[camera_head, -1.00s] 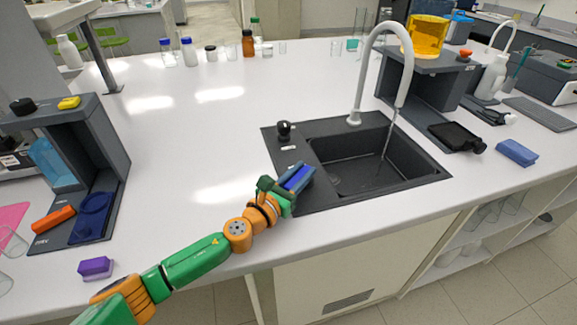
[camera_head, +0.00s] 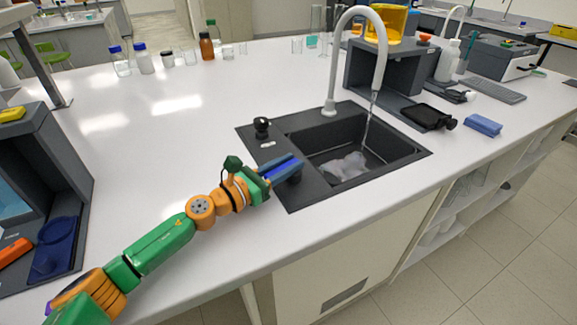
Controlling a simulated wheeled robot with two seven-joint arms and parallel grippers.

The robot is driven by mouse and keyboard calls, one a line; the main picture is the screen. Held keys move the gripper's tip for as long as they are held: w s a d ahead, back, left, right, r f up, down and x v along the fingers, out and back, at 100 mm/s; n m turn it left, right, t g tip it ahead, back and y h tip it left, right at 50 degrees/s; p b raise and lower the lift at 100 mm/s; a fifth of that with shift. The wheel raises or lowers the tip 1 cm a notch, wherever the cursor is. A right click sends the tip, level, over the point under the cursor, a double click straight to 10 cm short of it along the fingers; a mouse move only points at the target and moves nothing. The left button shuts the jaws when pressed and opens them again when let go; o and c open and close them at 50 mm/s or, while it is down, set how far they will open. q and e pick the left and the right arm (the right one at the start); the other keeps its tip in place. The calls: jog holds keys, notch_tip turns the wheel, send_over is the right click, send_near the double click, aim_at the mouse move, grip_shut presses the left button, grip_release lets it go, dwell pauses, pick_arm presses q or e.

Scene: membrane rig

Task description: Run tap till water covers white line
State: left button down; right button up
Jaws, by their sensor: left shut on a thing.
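The white gooseneck tap (camera_head: 381,50) stands behind the dark sink (camera_head: 408,155), and a thin stream of water (camera_head: 366,125) falls from its spout. A pale, rippled patch of water (camera_head: 345,165) lies on the basin floor. I cannot make out a white line in the basin. My left gripper (camera_head: 290,170) is at the sink's left deck, its blue fingers shut on a small dark thing, apparently a tap knob, mostly hidden by the fingers. Another black knob (camera_head: 262,126) stands free behind it on the deck, with a small white label in front. My right gripper is not in view.
A grey stand (camera_head: 360,68) with a yellow container is behind the sink. A black device (camera_head: 430,117) and a blue cloth (camera_head: 483,125) lie to the right. Bottles (camera_head: 207,45) stand along the back. The white counter left of the sink is mostly clear.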

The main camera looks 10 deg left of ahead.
pick_arm(q)
jog(key=c, duration=0.6)
grip_release()
jog(key=shift+w, duration=0.1)
jog(key=shift+c, duration=0.2)
jog(key=r+p, duration=0.2)
jog(key=r, duration=0.1)
jog(key=s+r+p, duration=0.1)
jog(key=r+p, duration=0.1)
jog(key=shift+d+r, duration=0.15)
jog(key=shift+r, duration=0.1)
jog(key=s+d+r+p, duration=0.2)
jog(key=s+r+p, duration=0.4)
jog(key=s, duration=0.6)
jog(key=shift+s+d+r, duration=0.2)
jog(key=shift+s+r, duration=0.2)
jog(key=shift+r, duration=0.3)
